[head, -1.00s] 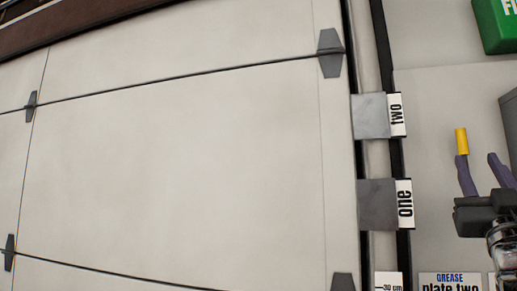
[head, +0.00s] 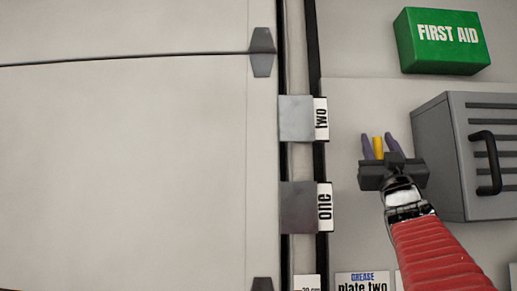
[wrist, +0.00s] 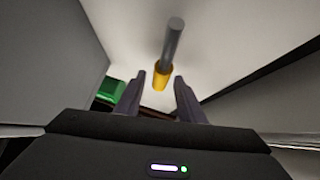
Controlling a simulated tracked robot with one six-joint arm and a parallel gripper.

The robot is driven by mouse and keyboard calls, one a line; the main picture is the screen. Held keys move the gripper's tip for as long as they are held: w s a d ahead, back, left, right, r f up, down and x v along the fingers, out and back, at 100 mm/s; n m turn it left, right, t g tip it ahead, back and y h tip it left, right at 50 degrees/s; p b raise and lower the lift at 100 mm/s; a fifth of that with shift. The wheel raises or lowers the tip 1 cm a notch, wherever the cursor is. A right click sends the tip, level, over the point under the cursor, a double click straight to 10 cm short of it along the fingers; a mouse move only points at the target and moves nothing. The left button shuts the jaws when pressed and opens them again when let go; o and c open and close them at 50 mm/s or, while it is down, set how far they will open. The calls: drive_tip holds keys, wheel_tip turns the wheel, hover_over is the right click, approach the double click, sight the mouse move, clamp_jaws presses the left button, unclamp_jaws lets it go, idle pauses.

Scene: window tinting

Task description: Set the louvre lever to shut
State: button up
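The lever shows in the wrist view as a grey rod with a yellow end (wrist: 162,78), which I take to be the louvre lever. In the head view only its yellow part (head: 378,148) shows, between my fingers. My gripper (head: 380,147) is open, with its two purple fingers on either side of the yellow end. In the wrist view my gripper (wrist: 160,88) has a gap on each side of the yellow end, so neither finger appears to touch it. The lever's mount and any position marks are not clear.
A grey box (head: 437,170) with dark slots and a black handle (head: 487,163) stands right of my gripper. A green first aid box (head: 442,40) is above. Plates marked two (head: 297,118) and one (head: 299,207) are left. Pale wall surrounds the lever.

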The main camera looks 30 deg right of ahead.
drive_tip(key=shift+w+d+r, duration=0.25)
drive_tip(key=shift+d+r, duration=0.05)
drive_tip(key=shift+r, duration=0.2)
clamp_jaws()
idle(0.5)
